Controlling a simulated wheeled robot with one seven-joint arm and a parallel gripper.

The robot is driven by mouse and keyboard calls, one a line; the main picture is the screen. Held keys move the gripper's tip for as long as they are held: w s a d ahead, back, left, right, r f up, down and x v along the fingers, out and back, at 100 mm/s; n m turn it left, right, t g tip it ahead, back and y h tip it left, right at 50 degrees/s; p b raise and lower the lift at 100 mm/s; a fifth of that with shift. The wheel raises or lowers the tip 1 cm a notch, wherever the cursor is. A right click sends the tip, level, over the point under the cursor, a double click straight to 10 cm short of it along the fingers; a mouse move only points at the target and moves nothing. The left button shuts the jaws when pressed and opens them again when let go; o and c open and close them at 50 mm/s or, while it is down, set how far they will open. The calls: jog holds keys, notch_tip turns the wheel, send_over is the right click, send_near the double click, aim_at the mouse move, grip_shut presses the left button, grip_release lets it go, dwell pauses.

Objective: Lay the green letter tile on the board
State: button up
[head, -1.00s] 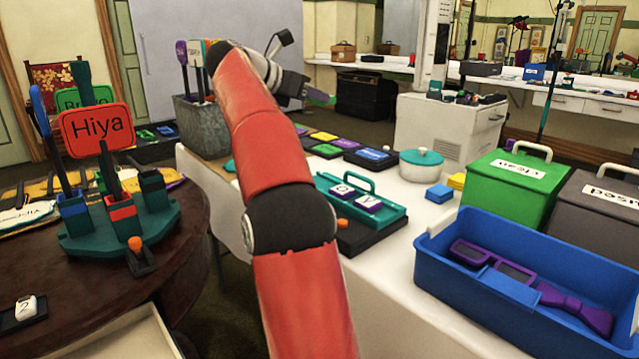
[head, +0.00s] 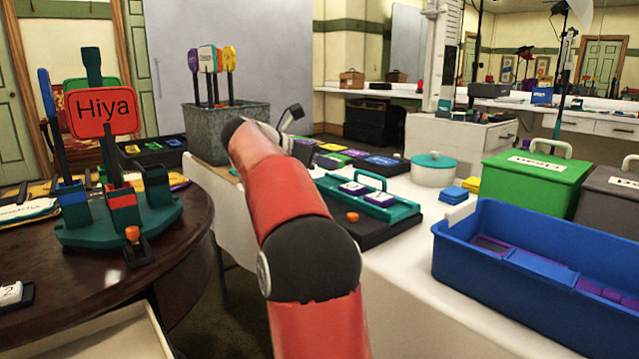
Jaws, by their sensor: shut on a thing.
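The teal board (head: 403,210) with a raised handle lies on a black base on the white table. Two purple-edged letter tiles with white faces, a left one (head: 354,187) and a right one (head: 379,199), lie on it. My gripper (head: 304,149) shows only as a dark grey part beyond my red arm, behind and left of the board. Its fingertips are hidden behind the arm. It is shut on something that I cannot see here. I cannot make out the green letter tile.
An orange knob (head: 352,217) stands on the black base before the board. Several coloured flat pieces (head: 380,161) lie behind it. A teal-lidded pot (head: 433,169), a green bin (head: 537,180) and a blue tub (head: 500,270) stand to the right. A metal planter (head: 205,130) stands back left.

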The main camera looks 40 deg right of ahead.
aim_at(318, 184)
jog(key=shift+f+b, duration=0.45)
jog(key=shift+f, duration=1.45)
jog(key=shift+f, duration=0.15)
jog(key=o, duration=1)
jog(key=shift+a+r, duration=0.15)
jog(key=shift+r, duration=0.1)
jog(key=v, duration=1.1)
jog(key=shift+a+p, duration=0.35)
jog(key=shift+p, duration=0.05)
